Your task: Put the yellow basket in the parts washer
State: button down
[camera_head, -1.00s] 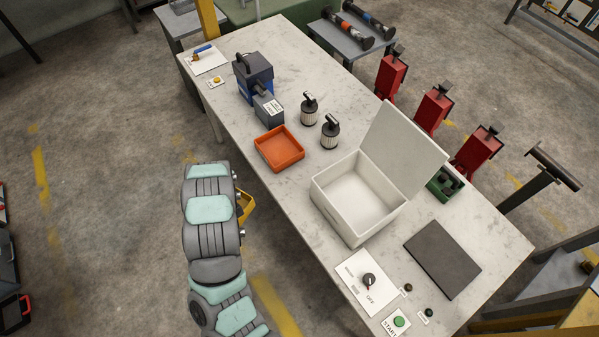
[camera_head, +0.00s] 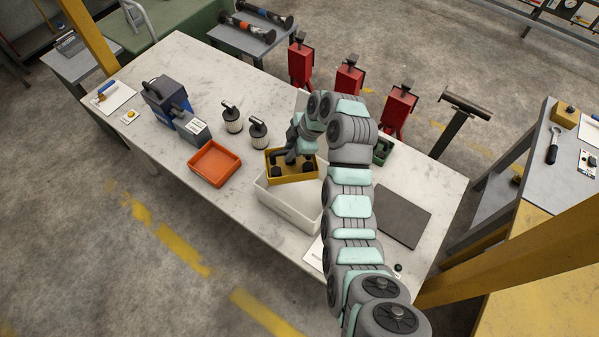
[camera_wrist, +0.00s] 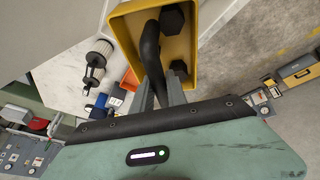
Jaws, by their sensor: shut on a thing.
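The yellow basket (camera_head: 279,180) hangs in my gripper (camera_head: 291,157) over the white open-topped parts washer (camera_head: 281,214) on the bench. In the head view it covers the far part of the washer's opening, and it appears to be above the rim; the exact height is hard to tell. In the wrist view the basket (camera_wrist: 122,32) shows a dark handle (camera_wrist: 150,48) and dark hardware pieces inside. My gripper's fingers (camera_wrist: 160,92) are shut on that handle. The washer's raised lid (camera_head: 301,101) is mostly hidden behind my arm.
An orange tray (camera_head: 215,164) stands left of the washer. Two filter-like parts (camera_head: 232,118) stand behind the tray. A dark flat pad (camera_head: 402,215) lies to the right. Several red stands (camera_head: 349,77) line the bench's far side. My arm hides most of the control panel.

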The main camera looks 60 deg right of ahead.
aim_at(301, 160)
jog(key=s, duration=0.1)
jog(key=s+d, duration=0.1)
jog(key=s, duration=0.1)
jog(key=shift+d+r, duration=0.25)
jog(key=shift+d, duration=0.15)
jog(key=f+b, duration=0.6)
jog(key=shift+w+a+f, duration=0.15)
jog(key=shift+w+f, duration=0.05)
notch_tip(301, 160, down, 15)
jog(key=shift+r, duration=0.2)
jog(key=shift+f+b, duration=0.5)
jog(key=shift+f, duration=0.05)
jog(key=c, duration=1.3)
grip_release()
jog(key=shift+o, duration=0.2)
jog(key=shift+s+r, duration=0.1)
